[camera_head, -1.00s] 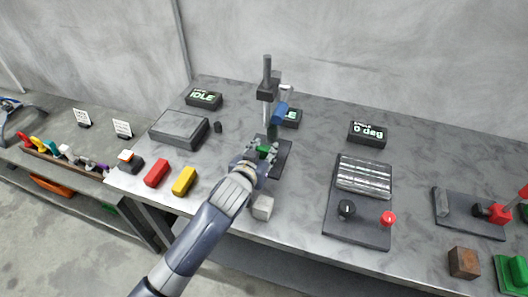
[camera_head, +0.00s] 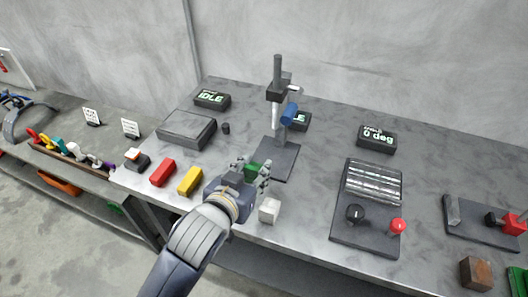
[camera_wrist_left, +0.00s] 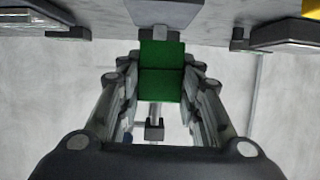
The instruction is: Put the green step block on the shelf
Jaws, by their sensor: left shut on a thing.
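The green step block (camera_head: 252,170) is between the fingers of my left gripper (camera_head: 250,167), which is shut on it. In the left wrist view the green step block (camera_wrist_left: 161,70) fills the gap between the two fingers, and its stepped face shows. In the head view the fingers hide most of it. The gripper is over the front part of the workbench, in front of a drill-stand-like device (camera_head: 277,155). My right gripper is not in view. I cannot tell for certain which surface is the shelf; a lower board (camera_head: 75,190) shows under the left bench.
A white-grey cube (camera_head: 269,210) stands just right of my left gripper. Yellow (camera_head: 190,180) and red (camera_head: 163,172) blocks lie to its left. A dark panel with knobs (camera_head: 368,225) is to the right. A brown cube (camera_head: 475,273) sits near the front right edge.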

